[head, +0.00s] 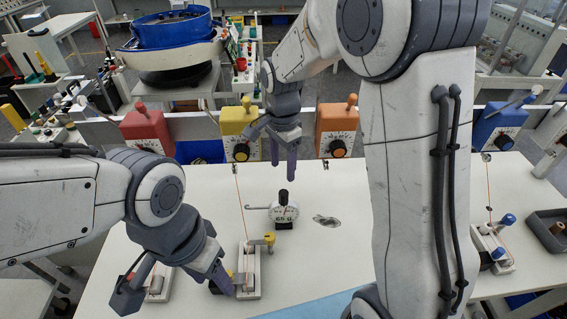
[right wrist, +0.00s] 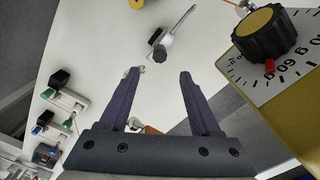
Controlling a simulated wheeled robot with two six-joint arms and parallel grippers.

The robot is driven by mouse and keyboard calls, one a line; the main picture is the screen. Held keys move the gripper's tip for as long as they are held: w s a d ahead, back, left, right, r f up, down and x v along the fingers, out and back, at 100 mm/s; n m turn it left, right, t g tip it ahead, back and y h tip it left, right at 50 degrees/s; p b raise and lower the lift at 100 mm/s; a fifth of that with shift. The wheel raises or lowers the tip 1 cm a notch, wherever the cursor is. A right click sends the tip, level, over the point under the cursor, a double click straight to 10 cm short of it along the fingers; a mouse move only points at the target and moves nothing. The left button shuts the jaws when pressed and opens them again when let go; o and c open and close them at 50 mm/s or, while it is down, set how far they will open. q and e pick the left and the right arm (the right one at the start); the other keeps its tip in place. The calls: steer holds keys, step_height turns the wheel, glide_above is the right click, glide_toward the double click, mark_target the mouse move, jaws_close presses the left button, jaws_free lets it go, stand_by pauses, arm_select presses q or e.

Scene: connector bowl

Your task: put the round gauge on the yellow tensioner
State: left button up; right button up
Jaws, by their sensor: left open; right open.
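The round gauge (head: 284,215), white with a dark top and a thin hook out to its left, stands on the white table. In the right wrist view the gauge (right wrist: 162,42) shows small, beyond my fingertips. The yellow tensioner (head: 233,122), a box with a dial and dark knob, is on the rail behind the table. It fills the right side of the right wrist view (right wrist: 265,110). My right gripper (head: 283,166) is open and empty, above the table between tensioner and gauge. My left gripper (head: 175,288) is open, low at the front left, beside a clamp block.
Red (head: 145,128), orange (head: 337,122) and blue (head: 497,122) tensioners share the rail. A clamp block (head: 249,272) with a yellow lever stands before the gauge; an orange line rises from it to the yellow tensioner. A grey tray (head: 540,222) is at right.

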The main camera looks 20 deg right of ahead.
steer(key=s+a+r+n, duration=0.1)
steer(key=s+a+n, duration=0.1)
steer(key=s+n, duration=0.5)
steer(key=s+a+r+n, duration=0.1)
steer(key=s+a+n, duration=0.2)
steer(key=s+n, duration=0.4)
steer(key=s+a+r+n+y, duration=0.1)
steer(key=s+a+n, duration=0.2)
steer(key=s+n, duration=0.4)
steer(key=s, duration=0.3)
steer(key=shift+s+a, duration=0.25)
steer(key=shift+s, duration=0.15)
step_height(320, 180, down, 4)
steer(key=b, duration=0.4)
steer(key=shift+f, duration=0.15)
